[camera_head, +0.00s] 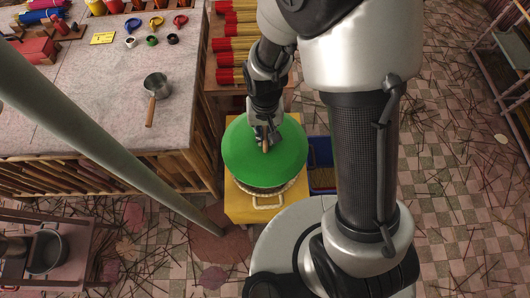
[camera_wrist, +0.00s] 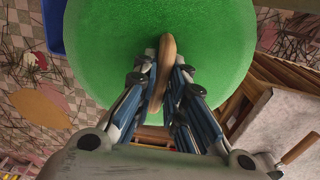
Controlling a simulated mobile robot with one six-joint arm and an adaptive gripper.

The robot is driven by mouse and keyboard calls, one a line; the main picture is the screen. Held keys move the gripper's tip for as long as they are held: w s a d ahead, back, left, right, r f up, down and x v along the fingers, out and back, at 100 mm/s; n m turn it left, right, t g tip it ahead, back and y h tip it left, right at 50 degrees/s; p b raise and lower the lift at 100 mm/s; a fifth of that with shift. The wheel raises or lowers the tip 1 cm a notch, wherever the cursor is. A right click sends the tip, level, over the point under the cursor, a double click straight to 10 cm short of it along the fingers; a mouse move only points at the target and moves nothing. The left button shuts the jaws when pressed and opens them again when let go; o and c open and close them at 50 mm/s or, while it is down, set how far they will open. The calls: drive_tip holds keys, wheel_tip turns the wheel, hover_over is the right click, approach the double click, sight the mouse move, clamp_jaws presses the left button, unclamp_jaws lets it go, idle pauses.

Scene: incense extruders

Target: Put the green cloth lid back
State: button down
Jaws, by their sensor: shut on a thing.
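The green cloth lid (camera_head: 262,160) is a round green disc with a wooden handle at its middle. It sits over a basket or pot (camera_head: 268,190) with a light rim, of which only the front edge shows below the lid. I cannot tell whether the lid rests on the rim or hangs just above it. My gripper (camera_head: 265,142) is above the lid's middle, shut on its handle. In the wrist view the wooden handle (camera_wrist: 165,60) stands between my gripper's fingers (camera_wrist: 160,85), with the green lid (camera_wrist: 220,40) spread behind it.
The pot stands on a yellow stand (camera_head: 238,208), with a blue crate (camera_head: 322,178) close to its right. A worktable (camera_head: 90,100) at left bears a saucepan (camera_head: 156,86) and coloured rings. Red-and-yellow bundles (camera_head: 232,45) lie behind. Sticks litter the tiled floor at right.

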sight(265, 151)
wheel_tip(265, 151, down, 12)
drive_tip(key=b, duration=0.2)
drive_tip(key=shift+r+b, duration=0.25)
drive_tip(key=shift+b, duration=0.15)
drive_tip(key=shift+f, duration=0.1)
drive_tip(key=c, duration=2.1)
unclamp_jaws()
drive_tip(key=shift+f, duration=0.1)
drive_tip(key=o, duration=0.5)
drive_tip(key=shift+c, duration=0.2)
